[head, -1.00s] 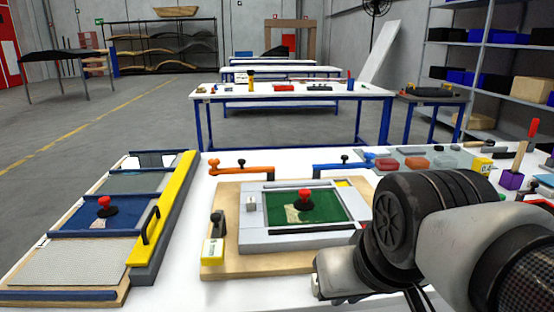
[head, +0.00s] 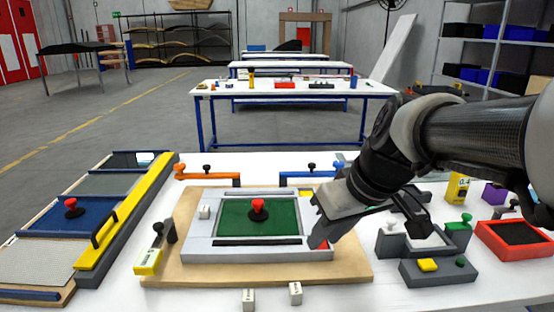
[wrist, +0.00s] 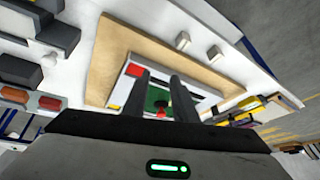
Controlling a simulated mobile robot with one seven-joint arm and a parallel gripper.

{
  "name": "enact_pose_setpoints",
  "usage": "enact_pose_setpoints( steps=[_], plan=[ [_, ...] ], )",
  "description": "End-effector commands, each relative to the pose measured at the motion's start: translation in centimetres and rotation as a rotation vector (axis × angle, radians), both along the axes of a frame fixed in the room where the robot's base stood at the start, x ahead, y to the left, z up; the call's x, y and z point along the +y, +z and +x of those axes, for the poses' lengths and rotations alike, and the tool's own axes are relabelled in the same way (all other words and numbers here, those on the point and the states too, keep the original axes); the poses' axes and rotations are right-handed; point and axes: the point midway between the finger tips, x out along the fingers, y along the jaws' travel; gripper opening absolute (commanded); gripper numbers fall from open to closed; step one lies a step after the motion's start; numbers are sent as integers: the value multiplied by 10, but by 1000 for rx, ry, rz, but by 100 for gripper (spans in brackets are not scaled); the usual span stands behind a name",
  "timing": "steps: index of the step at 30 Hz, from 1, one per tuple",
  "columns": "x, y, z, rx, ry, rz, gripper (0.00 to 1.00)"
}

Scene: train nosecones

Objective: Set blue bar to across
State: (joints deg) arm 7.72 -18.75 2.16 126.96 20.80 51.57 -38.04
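The blue bar (head: 308,176) lies left to right behind the back edge of the frame. It has a black knob (head: 312,167) on it, and its right end is near my arm. An orange bar (head: 208,177) with a black knob lies to its left. The light grey frame (head: 202,243) holds a green panel with a red knob (head: 258,205), on a wooden board (head: 180,270). In the wrist view my gripper (wrist: 160,88) is open and empty, its fingers apart above the board's right side. The blue bar cannot be made out there.
A panel rack with a yellow bar (head: 135,210) stands at the left. Two small white blocks (head: 295,293) lie in front of the board. A grey fixture (head: 437,272) and a red tray (head: 512,240) stand at the right. A yellow clamp (head: 148,262) is at the board's left corner.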

Motion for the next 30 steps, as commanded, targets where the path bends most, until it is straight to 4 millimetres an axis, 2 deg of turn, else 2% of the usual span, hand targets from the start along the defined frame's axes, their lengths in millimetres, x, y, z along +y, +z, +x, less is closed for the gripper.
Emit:
enact_pose_setpoints(
  steps=[1, 5, 8, 11, 14, 17, 18, 22, 24, 27, 30],
  plan=[
    [5, 2, 16, 22, 43, 32, 26],
    [21, -1, 54, 31, 177, 137, 26],
    [31, -4, 90, 1, 278, 241, 26],
    [36, -7, 132, -78, 371, 362, 26],
    [32, -11, 178, -211, 433, 478, 26],
    [16, -17, 225, -383, 454, 569, 26],
    [7, -19, 242, -461, 450, 595, 26],
    [-33, -32, 290, -706, 399, 626, 26],
    [-53, -39, 307, -809, 364, 618, 26],
    [-73, -46, 320, -902, 327, 595, 26],
    [-82, -50, 326, -946, 307, 581, 26]
  ],
)
